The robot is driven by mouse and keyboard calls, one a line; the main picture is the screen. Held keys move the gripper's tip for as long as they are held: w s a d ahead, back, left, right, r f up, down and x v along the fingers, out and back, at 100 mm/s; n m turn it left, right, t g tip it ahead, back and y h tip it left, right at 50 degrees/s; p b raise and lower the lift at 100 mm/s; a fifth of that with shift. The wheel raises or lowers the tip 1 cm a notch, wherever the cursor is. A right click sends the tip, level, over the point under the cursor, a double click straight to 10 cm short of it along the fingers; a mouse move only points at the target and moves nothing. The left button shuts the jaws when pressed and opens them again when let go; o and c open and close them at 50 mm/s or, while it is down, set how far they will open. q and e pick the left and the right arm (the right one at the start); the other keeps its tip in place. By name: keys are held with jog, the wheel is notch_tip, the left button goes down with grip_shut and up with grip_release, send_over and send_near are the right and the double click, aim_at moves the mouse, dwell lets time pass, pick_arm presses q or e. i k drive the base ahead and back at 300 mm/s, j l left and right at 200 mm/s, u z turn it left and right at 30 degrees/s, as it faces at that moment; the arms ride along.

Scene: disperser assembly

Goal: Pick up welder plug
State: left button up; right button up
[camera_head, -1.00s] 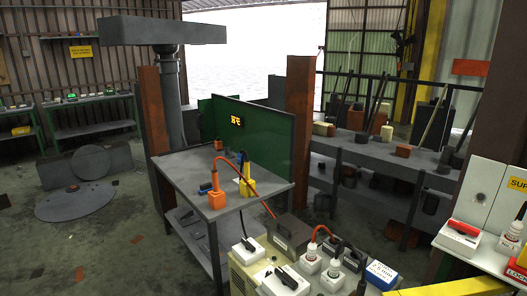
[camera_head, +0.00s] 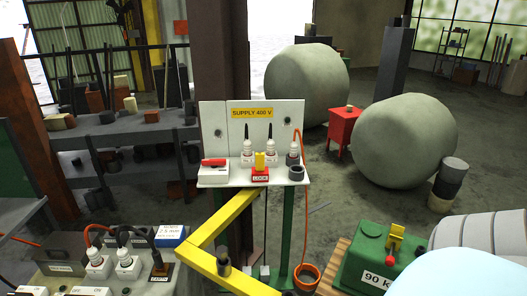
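No plug in view is readably labelled as the welder plug, so I cannot tell which one it is. On the shelf of the white panel marked SUPPLY 400 V (camera_head: 222,136) stand two white plugs, a left one (camera_head: 247,153) and a right one (camera_head: 270,151), with black tops. A dark grey plug or socket (camera_head: 294,158) stands at the shelf's right end, beside an orange cable. On the machine at the lower left stand two more white plugs (camera_head: 97,265) (camera_head: 127,265), one with a red cable and one with a black cable. Neither gripper is in view.
A red-handled switch box (camera_head: 214,170) and a yellow-and-red LOCK piece (camera_head: 260,174) share the shelf. A yellow rail (camera_head: 225,222) crosses below it. An orange bucket (camera_head: 307,275) stands on the floor. A green 90 kg block (camera_head: 366,262) is at the lower right.

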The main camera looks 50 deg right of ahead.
aim_at(247, 145)
jog(key=z, duration=1.4)
jog(key=i+l+u, duration=0.4)
jog(key=k+l, duration=0.05)
jog(key=k, duration=0.05)
